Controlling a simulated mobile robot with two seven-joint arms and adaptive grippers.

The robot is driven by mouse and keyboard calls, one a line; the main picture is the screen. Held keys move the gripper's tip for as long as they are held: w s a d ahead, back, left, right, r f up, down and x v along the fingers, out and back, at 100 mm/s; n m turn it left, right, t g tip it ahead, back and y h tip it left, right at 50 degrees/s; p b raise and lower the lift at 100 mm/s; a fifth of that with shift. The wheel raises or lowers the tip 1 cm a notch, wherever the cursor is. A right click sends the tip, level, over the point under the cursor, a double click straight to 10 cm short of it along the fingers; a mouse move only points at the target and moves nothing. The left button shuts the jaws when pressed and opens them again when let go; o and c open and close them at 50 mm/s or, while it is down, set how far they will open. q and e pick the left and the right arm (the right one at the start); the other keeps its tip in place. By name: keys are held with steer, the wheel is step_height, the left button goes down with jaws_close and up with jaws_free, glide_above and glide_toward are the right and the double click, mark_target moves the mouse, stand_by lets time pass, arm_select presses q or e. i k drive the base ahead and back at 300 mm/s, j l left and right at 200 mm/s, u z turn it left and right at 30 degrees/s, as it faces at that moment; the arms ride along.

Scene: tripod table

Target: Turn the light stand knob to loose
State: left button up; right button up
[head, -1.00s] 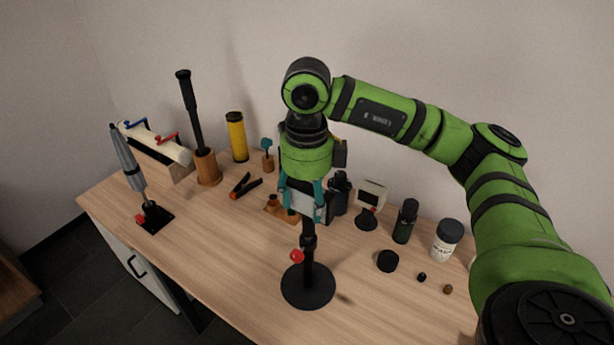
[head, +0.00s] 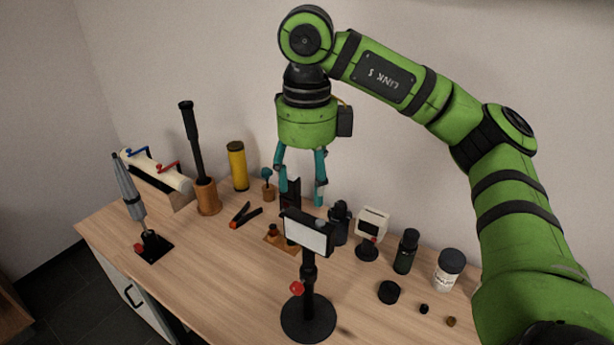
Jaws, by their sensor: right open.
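The light stand is a black post on a round black base (head: 308,318), upright near the front of the table. A flat light panel (head: 308,232) with a pale face sits on its top. A red knob (head: 297,287) sticks out from the left side of the post, low above the base. My right gripper (head: 302,200) hangs fingers down just above and behind the light panel, with its teal fingers apart and nothing held. My left gripper does not show.
Behind the stand are a white-faced device (head: 371,226), a dark bottle (head: 405,251) and a white jar (head: 447,270). A black cap (head: 389,292) lies to the right. Bare tabletop (head: 225,265) lies left of the stand.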

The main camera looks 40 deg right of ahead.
mark_target(297, 288)
steer(key=z, duration=1.05)
